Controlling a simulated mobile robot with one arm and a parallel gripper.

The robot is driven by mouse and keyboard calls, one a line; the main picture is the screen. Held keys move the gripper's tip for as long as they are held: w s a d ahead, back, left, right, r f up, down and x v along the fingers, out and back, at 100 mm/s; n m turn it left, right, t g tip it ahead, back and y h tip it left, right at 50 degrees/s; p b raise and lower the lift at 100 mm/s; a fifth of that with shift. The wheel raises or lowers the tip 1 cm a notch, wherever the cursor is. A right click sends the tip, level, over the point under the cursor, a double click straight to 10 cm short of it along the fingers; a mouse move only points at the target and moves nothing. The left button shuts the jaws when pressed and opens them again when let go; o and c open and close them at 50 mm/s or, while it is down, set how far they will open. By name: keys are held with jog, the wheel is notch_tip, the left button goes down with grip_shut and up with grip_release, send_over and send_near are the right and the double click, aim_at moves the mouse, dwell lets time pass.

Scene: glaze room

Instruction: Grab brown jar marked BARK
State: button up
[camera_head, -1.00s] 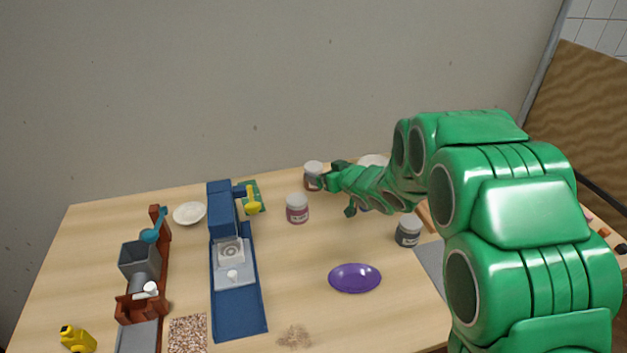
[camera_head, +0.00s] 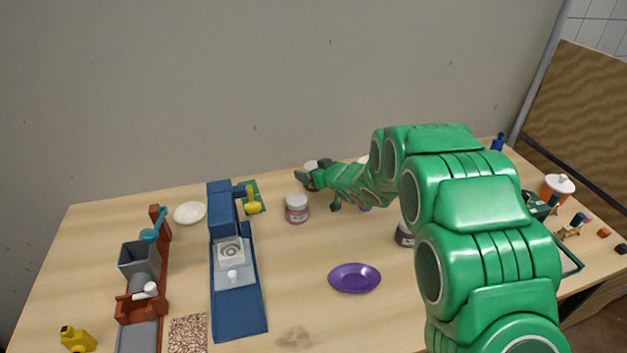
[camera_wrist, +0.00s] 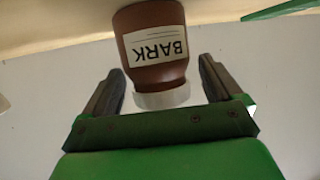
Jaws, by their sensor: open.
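The brown jar marked BARK (camera_wrist: 152,45) fills the top middle of the wrist view, its label and white lid (camera_wrist: 161,98) upside down in that picture. My gripper (camera_wrist: 160,85) is open, with one finger on each side of the jar's lid end. Whether either finger touches the jar I cannot tell. In the head view the BARK jar (camera_head: 311,166) stands at the back of the table, mostly hidden behind my gripper (camera_head: 304,178).
A pinkish jar with a white lid (camera_head: 297,208) stands just in front of my gripper. A dark jar (camera_head: 404,238) is partly behind my arm. A purple dish (camera_head: 354,278), a blue machine (camera_head: 236,290) and a white bowl (camera_head: 189,213) also stand on the table (camera_head: 300,262).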

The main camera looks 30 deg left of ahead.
jog(key=c, duration=1.2)
jog(key=shift+r, duration=0.1)
jog(key=shift+c, duration=0.2)
jog(key=shift+r, duration=0.3)
notch_tip(320, 180, up, 3)
jog(key=shift+s+d, duration=0.1)
jog(key=shift+s, duration=0.05)
jog(key=s+d+r, duration=0.8)
jog(key=s+r, duration=0.1)
jog(key=s, duration=0.1)
jog(key=shift+s+d+r, duration=0.2)
jog(key=shift+d, duration=0.2)
